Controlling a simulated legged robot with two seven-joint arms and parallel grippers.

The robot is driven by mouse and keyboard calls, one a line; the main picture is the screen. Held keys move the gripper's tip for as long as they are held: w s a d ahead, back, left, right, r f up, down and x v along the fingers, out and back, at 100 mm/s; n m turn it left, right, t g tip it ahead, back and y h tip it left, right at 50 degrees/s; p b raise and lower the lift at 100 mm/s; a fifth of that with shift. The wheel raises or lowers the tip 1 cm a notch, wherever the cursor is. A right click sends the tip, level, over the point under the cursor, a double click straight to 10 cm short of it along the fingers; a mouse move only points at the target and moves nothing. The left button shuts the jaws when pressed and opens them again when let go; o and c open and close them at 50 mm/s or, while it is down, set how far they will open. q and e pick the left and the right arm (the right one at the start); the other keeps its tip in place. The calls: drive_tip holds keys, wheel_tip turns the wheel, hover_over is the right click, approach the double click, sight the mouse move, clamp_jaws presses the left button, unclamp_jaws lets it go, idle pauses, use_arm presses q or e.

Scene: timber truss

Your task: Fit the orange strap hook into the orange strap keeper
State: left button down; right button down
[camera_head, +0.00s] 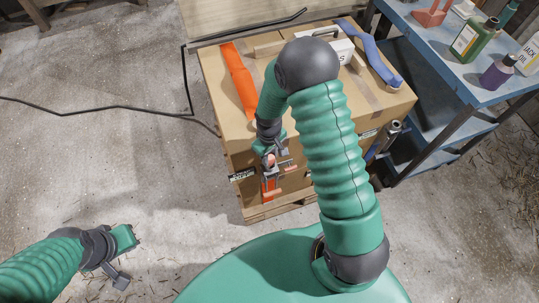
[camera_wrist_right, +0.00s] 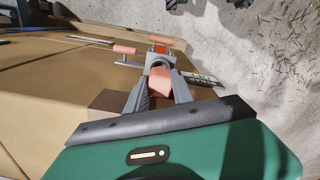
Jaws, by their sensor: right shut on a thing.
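My right gripper (camera_wrist_right: 158,92) is shut on a salmon-orange piece, which I take as the orange strap hook (camera_wrist_right: 160,79). Just beyond it is a grey metal fitting with salmon grips and a bit of orange (camera_wrist_right: 160,49), perhaps the strap keeper. Hook and fitting look close together; I cannot tell whether they touch. In the head view the right gripper (camera_head: 268,158) is at the front face of the cardboard box, with orange strap (camera_head: 270,187) hanging below it. Another orange strap length (camera_head: 238,78) lies on the box top. My left gripper (camera_head: 123,258) is low at the left, away from the box; its jaws are unclear.
The cardboard box (camera_head: 222,88) stands on a wooden pallet (camera_head: 258,212). A blue strap (camera_head: 372,52) lies over its right side. A blue bench (camera_head: 440,65) with bottles stands at the right. A black cable (camera_head: 110,107) crosses the floor. The floor at left is mostly clear.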

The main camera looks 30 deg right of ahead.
drive_tip(key=shift+a, duration=0.1)
idle(0.3)
drive_tip(key=shift+f+b, duration=0.6)
drive_tip(key=shift+f, duration=0.35)
drive_tip(key=shift+r+p, duration=0.95)
drive_tip(key=shift+p, duration=0.3)
drive_tip(key=shift+f, duration=0.25)
drive_tip(key=shift+f+b, duration=0.85)
drive_tip(key=shift+f, duration=0.4)
